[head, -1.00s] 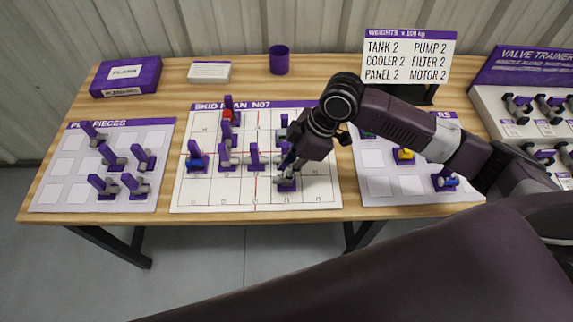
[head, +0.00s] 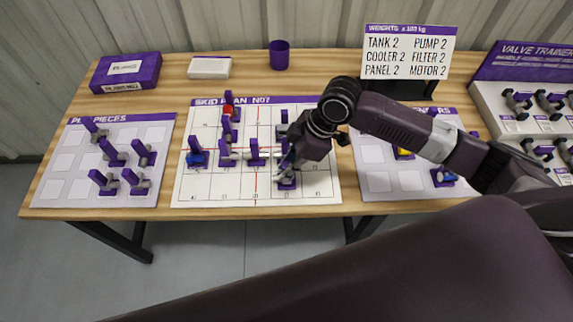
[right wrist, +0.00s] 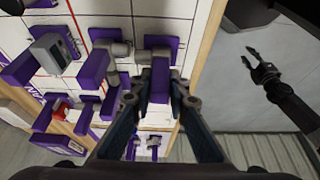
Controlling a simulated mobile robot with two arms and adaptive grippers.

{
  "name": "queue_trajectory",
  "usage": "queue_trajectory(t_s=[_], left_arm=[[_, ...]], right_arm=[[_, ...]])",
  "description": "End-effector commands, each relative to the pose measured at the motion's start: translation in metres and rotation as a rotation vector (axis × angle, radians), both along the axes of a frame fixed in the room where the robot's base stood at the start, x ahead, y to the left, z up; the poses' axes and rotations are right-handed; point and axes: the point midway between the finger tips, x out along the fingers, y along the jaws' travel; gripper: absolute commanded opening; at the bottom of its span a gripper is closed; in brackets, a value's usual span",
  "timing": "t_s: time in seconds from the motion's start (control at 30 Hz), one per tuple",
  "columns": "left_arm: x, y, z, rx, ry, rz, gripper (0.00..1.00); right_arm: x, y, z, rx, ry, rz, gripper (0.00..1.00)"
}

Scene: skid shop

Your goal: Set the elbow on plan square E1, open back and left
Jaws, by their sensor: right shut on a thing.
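My right gripper (head: 288,168) is shut on a purple-and-grey elbow, low over the front right part of the skid plan (head: 225,190). The elbow's purple foot (head: 287,184) shows below the fingers. I cannot tell whether the foot touches the plan. The square labels are too small to read. My left gripper (right wrist: 257,68) shows open and empty over the floor in the right wrist view.
The pieces board (head: 60,190) is at left, another board (head: 375,185) at right. The plan's front left squares are clear.

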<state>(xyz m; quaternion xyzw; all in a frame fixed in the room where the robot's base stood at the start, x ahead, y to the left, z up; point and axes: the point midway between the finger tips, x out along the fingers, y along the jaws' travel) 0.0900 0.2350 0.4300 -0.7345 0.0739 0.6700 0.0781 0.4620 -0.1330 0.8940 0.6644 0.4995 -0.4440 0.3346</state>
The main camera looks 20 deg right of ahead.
Motion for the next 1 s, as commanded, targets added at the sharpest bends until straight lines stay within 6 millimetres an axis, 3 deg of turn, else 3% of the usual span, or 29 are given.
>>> queue_trajectory(t_s=[1.0], left_arm=[[0.0, 0.0, -0.003, 0.0, 0.0, 0.001, 0.36]], right_arm=[[0.0, 0.0, -0.01, 0.001, 0.001, 0.0, 0.0]])
